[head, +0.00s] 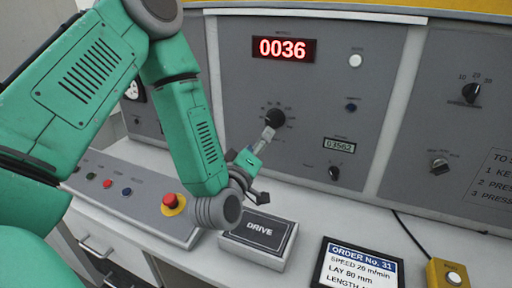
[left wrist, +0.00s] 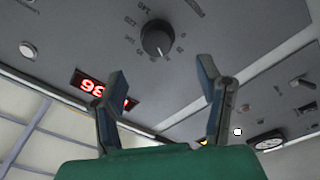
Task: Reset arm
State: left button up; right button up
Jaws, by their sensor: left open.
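My green left arm comes in from the left in the head view and reaches toward the grey control panel (head: 310,90). My left gripper (head: 265,165) is open and empty, in front of the panel and above the DRIVE box (head: 258,240). One finger overlaps the lower edge of a black dial knob (head: 275,118) in the head view. In the left wrist view my gripper (left wrist: 163,76) has its two fingers spread wide, with the knob (left wrist: 157,40) beyond and between them and a visible gap. My right gripper is not in view.
A red display (head: 282,49) reads 0036. A red emergency button (head: 173,203) sits on the sloped button box at left. An order screen (head: 358,266) and a yellow button box (head: 448,275) stand at front right.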

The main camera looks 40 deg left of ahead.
pick_arm(q)
jog(key=shift+s+f, duration=0.2)
jog(key=shift+s, duration=0.8)
jog(key=shift+d, duration=0.15)
